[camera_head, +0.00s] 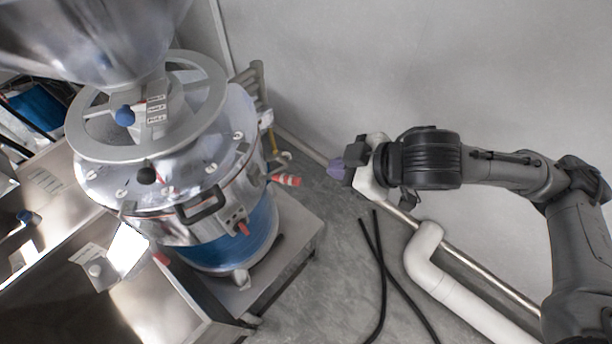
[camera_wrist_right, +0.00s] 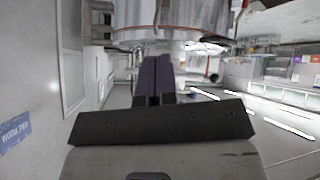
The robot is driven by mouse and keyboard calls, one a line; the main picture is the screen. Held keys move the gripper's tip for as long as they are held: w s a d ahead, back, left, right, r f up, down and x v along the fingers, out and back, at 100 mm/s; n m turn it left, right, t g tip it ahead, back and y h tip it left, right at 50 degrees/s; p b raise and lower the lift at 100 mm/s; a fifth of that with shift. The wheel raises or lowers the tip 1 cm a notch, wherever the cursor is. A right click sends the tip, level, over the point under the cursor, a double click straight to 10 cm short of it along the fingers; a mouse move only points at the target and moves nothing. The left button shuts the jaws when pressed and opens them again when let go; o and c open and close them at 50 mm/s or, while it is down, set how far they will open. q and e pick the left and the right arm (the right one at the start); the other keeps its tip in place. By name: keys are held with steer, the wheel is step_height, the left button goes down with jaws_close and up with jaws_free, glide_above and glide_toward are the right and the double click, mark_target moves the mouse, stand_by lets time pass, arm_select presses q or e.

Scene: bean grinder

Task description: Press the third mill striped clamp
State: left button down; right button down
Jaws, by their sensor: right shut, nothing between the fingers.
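The mill (camera_head: 200,180) is a shiny metal drum with a blue band low on its body, under a large metal funnel. A red-and-white striped clamp handle (camera_head: 286,180) sticks out from its right side. My right gripper (camera_head: 336,168), with purple fingers, is to the right of the striped handle, with a gap between them in the head view. It is shut and empty. In the right wrist view the fingers (camera_wrist_right: 153,80) are together and point toward the metal drum (camera_wrist_right: 170,14). I cannot make out the striped handle there. My left gripper is out of view.
A metal table (camera_head: 302,226) carries the mill. A smaller red-tipped part (camera_head: 243,229) is on the drum's front. A white pipe (camera_head: 455,290) and black hoses (camera_head: 378,270) lie below my right arm. A grey wall (camera_head: 420,70) stands behind.

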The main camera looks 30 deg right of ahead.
glide_above(295, 180)
steer(key=s+d, duration=0.1)
steer(key=s, duration=0.2)
step_height(295, 180, down, 6)
steer(key=f, duration=0.1)
steer(key=shift+w+d+f+p, duration=0.15)
steer(key=shift+w+f+p, duration=0.1)
steer(key=shift+f, duration=0.7)
steer(key=shift+w+d+f+p, duration=0.15)
steer(key=shift+w+f+p, duration=0.05)
steer(key=shift+f, duration=0.7)
